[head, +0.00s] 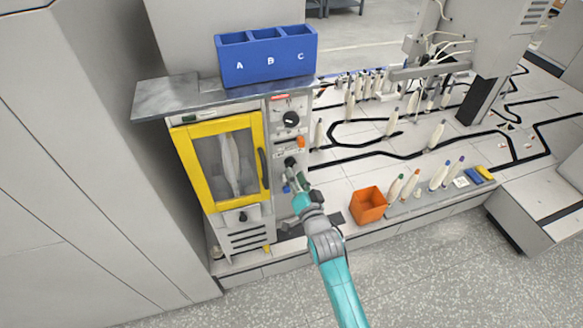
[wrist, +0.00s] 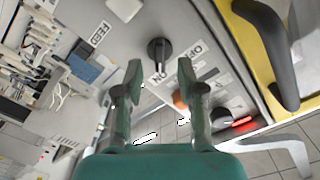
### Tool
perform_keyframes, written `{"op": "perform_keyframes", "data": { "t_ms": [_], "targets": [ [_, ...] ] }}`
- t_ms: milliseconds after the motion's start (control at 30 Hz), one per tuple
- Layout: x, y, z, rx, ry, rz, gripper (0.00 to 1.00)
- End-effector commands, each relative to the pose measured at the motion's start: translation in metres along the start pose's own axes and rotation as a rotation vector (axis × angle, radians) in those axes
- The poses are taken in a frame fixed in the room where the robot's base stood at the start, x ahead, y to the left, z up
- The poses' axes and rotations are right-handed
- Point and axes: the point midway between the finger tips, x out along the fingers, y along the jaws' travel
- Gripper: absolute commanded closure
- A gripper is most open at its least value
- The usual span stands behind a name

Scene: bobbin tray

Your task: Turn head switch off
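A black rotary switch (wrist: 159,48) with ON and OFF lettering beside it shows at the top middle of the wrist view, and a HEAD label (wrist: 99,35) lies to its left. I take it to be the lower black knob (head: 290,163) on the grey panel in the head view. Which setting it points to is unclear. My gripper (wrist: 160,73) is open, its two green fingers apart with the switch just beyond the gap between their tips. In the head view my gripper (head: 296,184) is just below that knob. Contact is not visible.
A second black knob (head: 290,119) and an orange button (head: 301,141) are higher on the panel. A yellow-framed door (head: 263,130) with a dark handle adjoins it on the left. A blue bin (head: 268,70) stands on top. An orange box (head: 368,210) stands to the right.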

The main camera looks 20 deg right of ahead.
Motion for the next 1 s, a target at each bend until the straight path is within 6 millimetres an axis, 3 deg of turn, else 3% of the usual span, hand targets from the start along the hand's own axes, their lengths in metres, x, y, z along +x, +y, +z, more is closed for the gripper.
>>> {"op": "perform_keyframes", "data": {
  "t_ms": [100, 300, 700, 867, 1000],
  "targets": [
    [0.019, -0.001, -0.001, 0.0, 0.001, -0.001, 0.61],
    [0.036, 0.0, 0.0, 0.0, 0.001, -0.001, 0.61],
    [0.041, 0.0, 0.0, 0.0, 0.0, 0.0, 0.61],
    [0.041, 0.0, 0.0, 0.0, 0.0, 0.0, 1.0],
    [0.041, 0.0, 0.0, -0.002, 0.0, 0.0, 1.0]
  ]
}}
